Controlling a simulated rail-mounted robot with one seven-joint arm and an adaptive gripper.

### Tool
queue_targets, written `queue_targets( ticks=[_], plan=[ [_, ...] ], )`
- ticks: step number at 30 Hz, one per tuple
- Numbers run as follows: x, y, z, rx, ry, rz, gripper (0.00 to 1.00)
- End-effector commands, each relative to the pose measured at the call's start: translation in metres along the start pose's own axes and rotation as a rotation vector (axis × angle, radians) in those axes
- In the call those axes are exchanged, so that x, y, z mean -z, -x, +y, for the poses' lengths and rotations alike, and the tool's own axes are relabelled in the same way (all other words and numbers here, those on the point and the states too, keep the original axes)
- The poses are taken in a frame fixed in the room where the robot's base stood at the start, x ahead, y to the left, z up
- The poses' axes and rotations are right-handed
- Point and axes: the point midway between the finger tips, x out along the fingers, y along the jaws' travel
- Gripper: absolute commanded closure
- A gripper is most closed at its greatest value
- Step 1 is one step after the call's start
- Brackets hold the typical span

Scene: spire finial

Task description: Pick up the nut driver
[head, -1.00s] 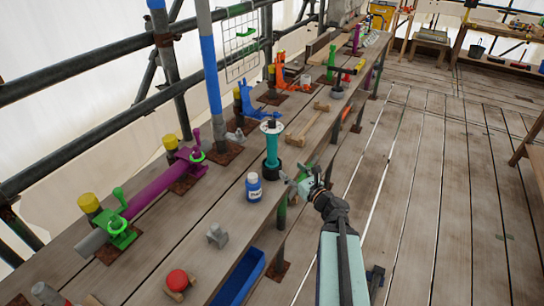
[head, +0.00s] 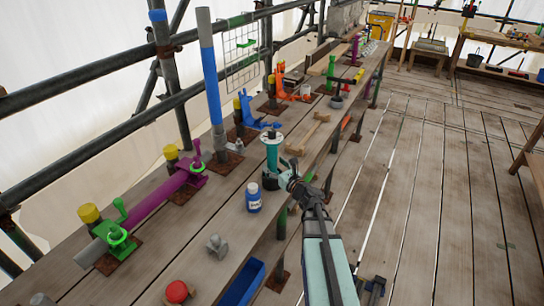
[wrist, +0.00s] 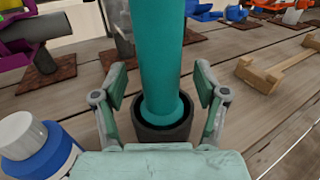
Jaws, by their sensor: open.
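The nut driver appears to be the teal upright tool (head: 272,153) with a pale collar and dark tip near the front plank edge. In the wrist view its teal cylinder (wrist: 158,60) stands in a dark round cup (wrist: 161,128). My gripper (head: 275,177) is low beside it in the head view. In the wrist view my gripper (wrist: 160,100) is open, with one finger on each side of the cylinder and a gap visible at both sides. The tool's top is out of the wrist view.
A blue bottle with a white cap (head: 253,197) stands close to the left of my gripper; it also shows in the wrist view (wrist: 35,150). A wooden piece (head: 307,134) lies behind to the right. A purple tube (head: 150,196) and scaffold poles line the left.

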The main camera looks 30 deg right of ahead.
Motion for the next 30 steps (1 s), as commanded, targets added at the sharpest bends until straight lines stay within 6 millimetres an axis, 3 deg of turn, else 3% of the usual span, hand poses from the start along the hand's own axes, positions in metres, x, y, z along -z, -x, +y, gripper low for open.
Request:
queue_targets(
  ticks=[3, 11, 17, 18, 30],
  plan=[
    [-0.0016, -0.0158, -0.0013, -0.001, 0.000, -0.001, 0.28],
    [-0.0002, -0.0176, -0.0002, 0.000, 0.001, -0.001, 0.28],
    [-0.0003, -0.0175, -0.0003, 0.000, 0.001, -0.001, 0.95],
    [-0.0003, -0.0176, -0.0003, 0.000, 0.001, -0.001, 1.00],
    [-0.0046, -0.0177, -0.0001, -0.001, 0.000, -0.004, 1.00]
  ],
)
